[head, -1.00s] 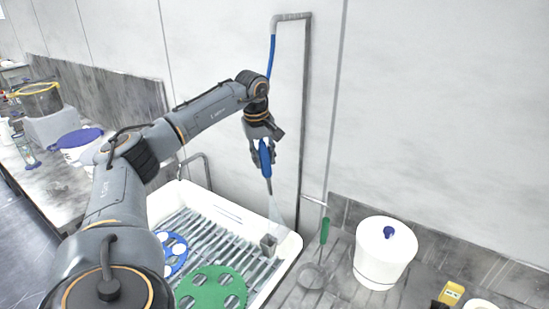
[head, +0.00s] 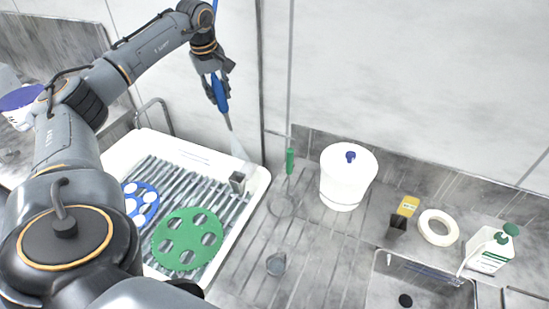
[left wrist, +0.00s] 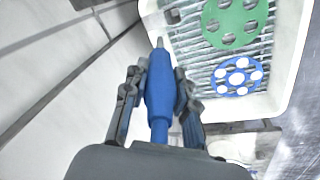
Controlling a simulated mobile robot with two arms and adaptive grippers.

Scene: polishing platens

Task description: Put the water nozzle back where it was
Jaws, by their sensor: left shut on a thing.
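The water nozzle (head: 221,97) is blue with a thin grey tip. My left gripper (head: 217,88) is shut on it and holds it tip down, slightly tilted, above the back right part of the white tray. A pale cone, like spray, shows below the tip. In the left wrist view the nozzle (left wrist: 159,90) lies between the two fingers of my left gripper (left wrist: 157,82). A small grey square block (head: 237,182) stands in the tray below the tip, apart from it. The blue hose runs up out of view. My right gripper is not in view.
The white tray (head: 262,180) has a slatted rack with a green platen (head: 189,226) and a blue platen (head: 150,206).

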